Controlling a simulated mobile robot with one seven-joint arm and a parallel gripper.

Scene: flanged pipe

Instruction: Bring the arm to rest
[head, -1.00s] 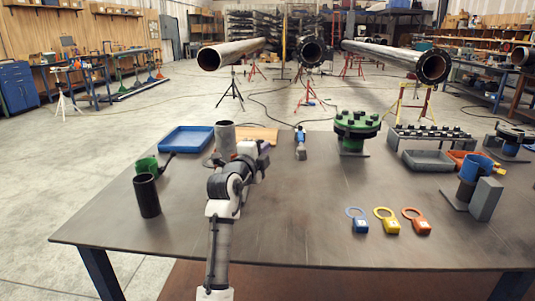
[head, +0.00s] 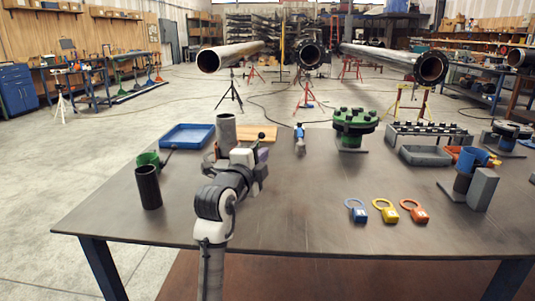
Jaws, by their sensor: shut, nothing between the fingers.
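My arm reaches over the table (head: 300,220) from the front edge, left of the middle. My gripper (head: 261,156) is at the far end of the arm, near a grey upright cylinder (head: 226,131). The wrist hides most of the gripper, and the fingertips are too small to make out. I see no object carried by it. Whether it touches the wooden board (head: 258,133) behind it cannot be told.
A black cylinder (head: 149,187), green cup (head: 149,158) and blue tray (head: 187,136) stand left of my arm. A green flange (head: 354,127), a grey tray (head: 426,156) and blue, yellow and orange tags (head: 389,212) are to the right. The table's centre is clear.

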